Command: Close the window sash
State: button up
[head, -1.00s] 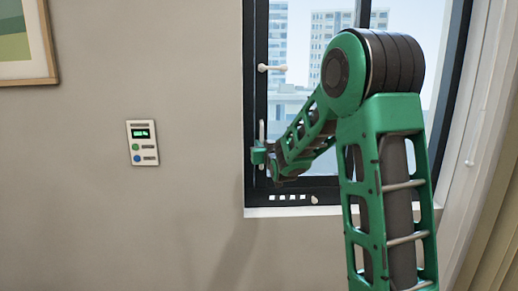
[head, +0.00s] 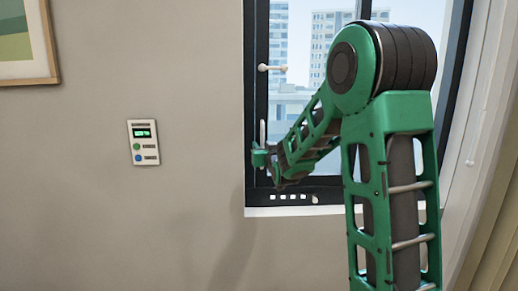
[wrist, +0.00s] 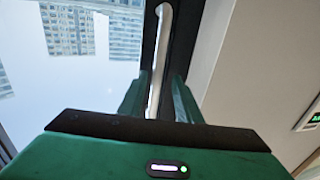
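The window sash (head: 260,95) has a dark frame and clear glass, and shows in the head view behind my arm. How far it stands open I cannot tell. A pale upright bar handle (wrist: 160,45) is on its dark stile, and it also shows in the head view (head: 262,131). My gripper (wrist: 160,92) is at the lower part of this handle, with the bar between its two green fingers. A dark gap shows between the bar and the right finger, so the gripper looks open around it. The handle's lower end is hidden by my gripper.
A pale lever (head: 272,67) sits higher on the window frame. A white wall panel (head: 144,142) with a green display is to the left, and a framed picture (head: 54,60) hangs at upper left. A pale curtain or blind is at right. The wall below is bare.

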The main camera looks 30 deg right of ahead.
jog(key=v, duration=0.8)
jog(key=shift+s+a, duration=0.3)
jog(key=s+d+f+m+g, duration=0.1)
jog(key=s+d+f+g, duration=0.1)
jog(key=s+f+g, duration=0.55)
jog(key=s+d+f+m+g, duration=0.15)
jog(key=s+f, duration=0.35)
jog(key=s, duration=0.5)
jog(key=s+a+f+g+y, duration=0.1)
jog(key=s+a+g, duration=0.1)
jog(key=s, duration=0.6)
jog(key=s+a+f+g+y, duration=0.1)
jog(key=s+a+g+y, duration=0.1)
jog(key=s, duration=0.6)
jog(key=s+a+f+g+y, duration=0.1)
jog(key=s+g, duration=0.3)
jog(key=s, duration=0.4)
jog(key=shift+s+a+f+m+g+y, duration=0.3)
jog(key=shift+a+f+m+y, duration=0.15)
jog(key=shift+a, duration=0.35)
